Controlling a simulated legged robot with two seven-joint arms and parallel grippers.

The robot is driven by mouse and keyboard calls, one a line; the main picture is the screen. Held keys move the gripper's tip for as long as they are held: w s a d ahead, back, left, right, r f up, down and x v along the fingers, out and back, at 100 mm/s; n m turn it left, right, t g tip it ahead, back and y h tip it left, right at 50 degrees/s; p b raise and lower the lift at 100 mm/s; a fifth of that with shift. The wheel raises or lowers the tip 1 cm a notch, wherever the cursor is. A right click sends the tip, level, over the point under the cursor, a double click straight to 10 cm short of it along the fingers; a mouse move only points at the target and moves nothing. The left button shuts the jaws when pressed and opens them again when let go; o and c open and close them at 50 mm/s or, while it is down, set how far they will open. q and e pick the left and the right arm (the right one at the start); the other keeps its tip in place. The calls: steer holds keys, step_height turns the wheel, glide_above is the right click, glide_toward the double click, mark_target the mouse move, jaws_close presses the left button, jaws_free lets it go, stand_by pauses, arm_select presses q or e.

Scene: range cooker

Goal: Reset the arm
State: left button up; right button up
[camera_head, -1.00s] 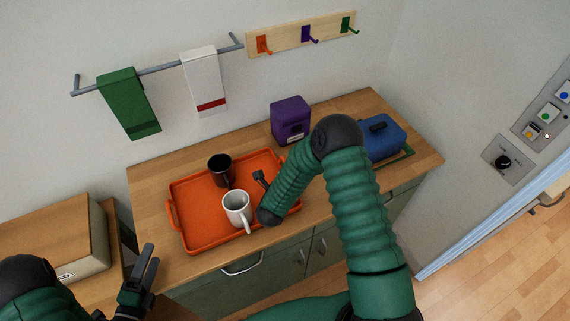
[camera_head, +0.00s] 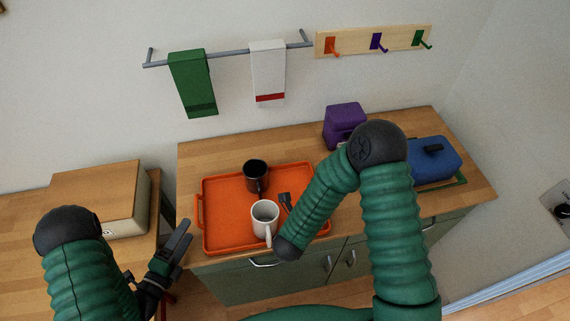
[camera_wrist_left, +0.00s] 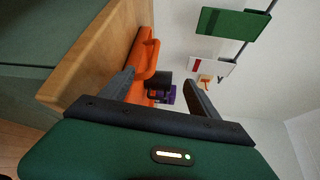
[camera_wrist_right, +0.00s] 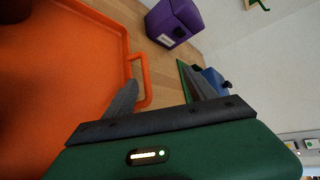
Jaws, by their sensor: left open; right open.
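My left gripper (camera_head: 170,252) is open and empty, left of the orange tray's near left corner. Its two fingers also show apart in the left wrist view (camera_wrist_left: 158,92), with nothing held between them. My right gripper (camera_wrist_right: 158,90) is open and empty in the right wrist view, above the counter by the tray's right handle. In the head view my right forearm hides most of it; only a dark fingertip (camera_head: 285,200) shows over the tray. Both my arms are bent, with the right one reaching across the counter front.
The orange tray (camera_head: 222,232) holds a black mug (camera_head: 256,178) and a white mug (camera_head: 265,216). A box (camera_head: 100,190) sits at left. Towels (camera_head: 192,82) hang above.

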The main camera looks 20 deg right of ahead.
arm_select(q)
steer(key=shift+d, duration=0.2)
arm_select(e)
steer(key=shift+d, duration=0.15)
arm_select(q)
steer(key=shift+w, duration=0.15)
arm_select(e)
steer(key=shift+w+r, duration=0.1)
